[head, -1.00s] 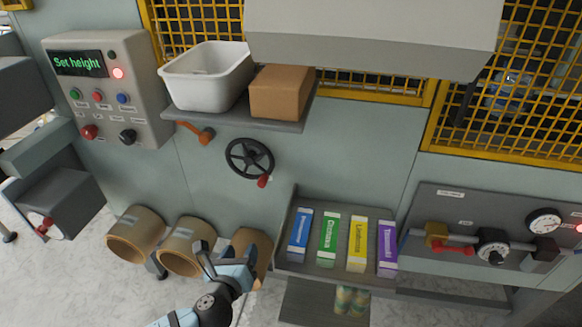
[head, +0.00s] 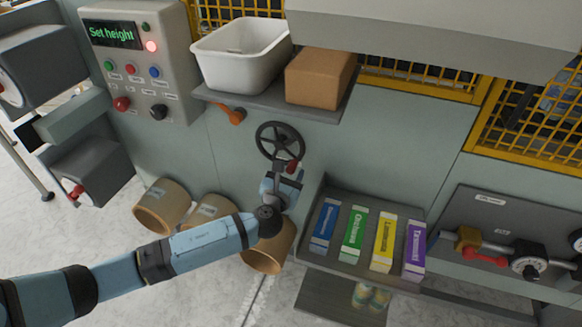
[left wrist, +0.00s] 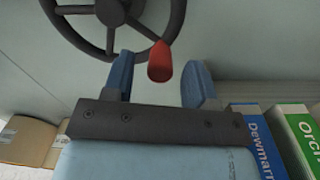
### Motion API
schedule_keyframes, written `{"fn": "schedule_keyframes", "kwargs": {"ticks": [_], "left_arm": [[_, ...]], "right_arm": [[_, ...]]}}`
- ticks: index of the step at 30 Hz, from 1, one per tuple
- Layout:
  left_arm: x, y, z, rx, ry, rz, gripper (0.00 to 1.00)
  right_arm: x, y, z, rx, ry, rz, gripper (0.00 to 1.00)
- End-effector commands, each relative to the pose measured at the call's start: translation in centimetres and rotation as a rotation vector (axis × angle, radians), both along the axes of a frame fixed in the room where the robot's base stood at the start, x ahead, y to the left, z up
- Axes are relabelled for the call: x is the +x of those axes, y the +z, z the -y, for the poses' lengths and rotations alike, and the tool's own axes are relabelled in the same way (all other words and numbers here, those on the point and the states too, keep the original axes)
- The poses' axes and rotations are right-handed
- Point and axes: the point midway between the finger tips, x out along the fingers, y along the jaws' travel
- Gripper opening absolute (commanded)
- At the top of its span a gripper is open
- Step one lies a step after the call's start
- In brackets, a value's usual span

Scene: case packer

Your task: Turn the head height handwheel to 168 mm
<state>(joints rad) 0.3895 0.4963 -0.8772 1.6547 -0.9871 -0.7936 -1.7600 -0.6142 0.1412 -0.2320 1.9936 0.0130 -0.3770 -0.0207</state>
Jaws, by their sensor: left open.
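The head height handwheel (head: 280,141) is a dark spoked wheel on the grey-green machine panel, below the shelf. Its red crank knob (head: 292,167) is at the lower right of the rim. In the left wrist view the wheel (left wrist: 108,14) is at the top, and the red knob (left wrist: 160,62) points down between my fingers. My left gripper (head: 286,178) is open just below the wheel; its two blue fingers (left wrist: 155,80) stand either side of the knob, with gaps visible. The control box display (head: 112,34) reads "Set height". My right gripper is not in view.
A shelf above the wheel holds a white tub (head: 241,76) and a cardboard box (head: 319,79). An orange lever (head: 232,115) is left of the wheel. A rack (head: 333,252) of coloured cartons stands lower right; cardboard rolls (head: 163,207) lie lower left.

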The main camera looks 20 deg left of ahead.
Motion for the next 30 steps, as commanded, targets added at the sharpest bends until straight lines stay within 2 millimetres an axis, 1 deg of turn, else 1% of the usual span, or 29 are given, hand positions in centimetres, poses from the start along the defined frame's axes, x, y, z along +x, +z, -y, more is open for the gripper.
{"fn": "schedule_keyframes", "kwargs": {"ticks": [1,3,6,14,15,20,21,22,30], "left_arm": [[0.6,0.0,0.0,-0.001,0.001,0.0,0.52],[1.2,0.0,0.1,-0.001,0.0,0.0,0.52],[1.7,0.0,0.0,-0.001,0.0,0.0,0.52],[1.8,0.0,0.0,-0.001,-0.001,-0.001,0.52],[1.8,0.0,0.0,-0.001,-0.001,-0.001,0.5],[1.8,0.0,0.0,-0.001,-0.001,-0.001,0.13],[1.8,0.0,0.0,-0.001,-0.001,-0.001,0.04],[1.8,0.0,0.0,-0.001,0.0,-0.001,0.0],[1.8,0.0,0.1,-0.016,0.0,-0.001,0.0]], "right_arm": [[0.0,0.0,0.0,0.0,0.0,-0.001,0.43],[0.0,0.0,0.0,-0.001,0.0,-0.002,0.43],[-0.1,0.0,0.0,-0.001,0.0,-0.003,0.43],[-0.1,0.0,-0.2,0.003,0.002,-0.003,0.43],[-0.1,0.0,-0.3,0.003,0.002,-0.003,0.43],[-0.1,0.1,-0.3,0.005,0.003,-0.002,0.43],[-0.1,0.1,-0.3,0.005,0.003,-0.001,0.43],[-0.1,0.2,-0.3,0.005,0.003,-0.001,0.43],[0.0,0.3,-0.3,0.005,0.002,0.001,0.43]]}}
